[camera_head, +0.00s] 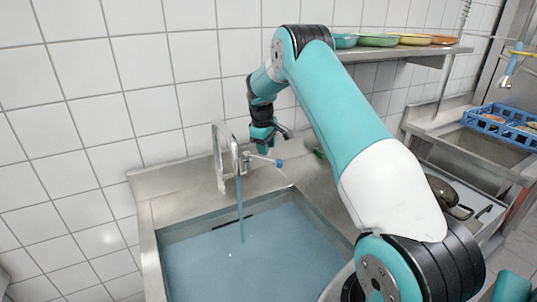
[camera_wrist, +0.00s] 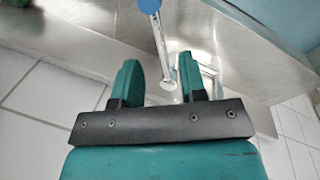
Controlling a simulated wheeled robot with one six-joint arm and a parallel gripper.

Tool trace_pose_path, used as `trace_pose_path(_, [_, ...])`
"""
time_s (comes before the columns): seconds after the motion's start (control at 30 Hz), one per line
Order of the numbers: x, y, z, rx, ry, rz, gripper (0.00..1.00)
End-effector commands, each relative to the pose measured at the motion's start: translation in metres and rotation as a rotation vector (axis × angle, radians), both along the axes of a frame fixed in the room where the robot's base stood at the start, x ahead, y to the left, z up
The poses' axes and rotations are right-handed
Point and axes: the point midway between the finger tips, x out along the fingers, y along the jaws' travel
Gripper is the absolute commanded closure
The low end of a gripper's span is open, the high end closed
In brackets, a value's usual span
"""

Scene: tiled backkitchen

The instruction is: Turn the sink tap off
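The metal sink tap (camera_head: 219,160) stands at the sink's back rim, and a blue stream of water (camera_head: 241,215) runs from its spout into the basin. Its lever sticks out to the right and ends in a blue tip (camera_head: 279,163). My gripper (camera_head: 276,138) is just above and behind the lever in the head view. In the wrist view my gripper (camera_wrist: 159,66) is open. The metal lever (camera_wrist: 160,42) shows in the gap between the two fingers, with its blue tip (camera_wrist: 149,5) at the top edge. Whether a finger touches the lever cannot be told.
The steel sink (camera_head: 175,226) holds bluish water. A wall shelf (camera_head: 400,52) with several coloured dishes (camera_head: 378,40) is at the upper right. A blue crate (camera_head: 500,128) stands on the right counter, and dark pans (camera_head: 445,190) lie below. The tiled wall is close behind the tap.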

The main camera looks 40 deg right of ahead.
Motion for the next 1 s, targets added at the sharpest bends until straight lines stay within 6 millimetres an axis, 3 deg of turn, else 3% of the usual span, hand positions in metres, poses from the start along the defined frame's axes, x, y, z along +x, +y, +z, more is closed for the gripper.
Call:
trace_pose_path(0.3, [0.002, -0.012, -0.047, 0.000, 0.000, -0.003, 0.61])
trace_pose_path(0.7, [0.003, -0.013, -0.055, -0.001, -0.001, -0.003, 0.61])
trace_pose_path(0.87, [0.003, -0.013, -0.055, -0.001, -0.001, -0.003, 0.98])
trace_pose_path(1.0, [0.003, -0.013, -0.055, -0.001, -0.001, -0.003, 1.00])
